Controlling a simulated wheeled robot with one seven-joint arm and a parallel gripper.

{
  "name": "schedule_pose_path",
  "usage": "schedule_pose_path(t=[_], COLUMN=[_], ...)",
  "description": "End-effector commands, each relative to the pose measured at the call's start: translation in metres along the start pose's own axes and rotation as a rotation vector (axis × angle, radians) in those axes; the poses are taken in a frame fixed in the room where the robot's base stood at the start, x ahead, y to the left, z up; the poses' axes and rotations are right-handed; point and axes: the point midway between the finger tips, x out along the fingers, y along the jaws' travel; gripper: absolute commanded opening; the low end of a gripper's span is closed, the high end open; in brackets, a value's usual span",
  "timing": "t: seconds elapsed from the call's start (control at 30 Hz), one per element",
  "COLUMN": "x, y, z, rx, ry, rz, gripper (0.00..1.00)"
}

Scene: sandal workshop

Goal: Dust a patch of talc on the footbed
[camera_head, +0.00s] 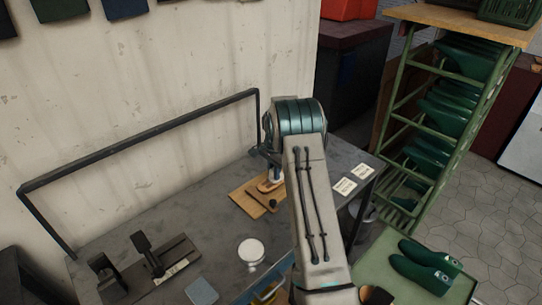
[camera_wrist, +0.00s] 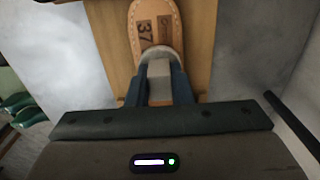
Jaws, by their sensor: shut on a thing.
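The tan footbed (camera_wrist: 133,22) lies on a wooden board (camera_wrist: 202,45), its "37" stamp facing up. In the head view the footbed (camera_head: 268,186) lies on the board (camera_head: 240,200) at the back of the bench, partly hidden by my arm. My gripper (camera_wrist: 160,70) is shut on a pale grey block-handled tool (camera_wrist: 159,68) with a wider rounded end. That end overlaps the footbed just below the stamp; I cannot tell whether it touches. In the head view my gripper (camera_head: 268,160) is over the footbed. No talc patch can be made out.
A round white-topped dish (camera_head: 251,250) stands on the grey bench (camera_head: 190,240), nearer than the board. Dark tools (camera_head: 150,262) stand at left. Two white cards (camera_head: 345,186) lie right of my arm. Green shoe forms (camera_head: 422,268) lie on a green surface at lower right.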

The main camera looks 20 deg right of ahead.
Motion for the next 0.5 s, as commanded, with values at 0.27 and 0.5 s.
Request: schedule_pose_path(t=[0.27, 0.5], x=[0.003, 0.003], y=[0.002, 0.003], z=[-0.002, -0.015], rx=[0.007, -0.004], ry=[0.001, 0.0], rz=[0.0, 0.0], gripper=[0.01, 0.01])
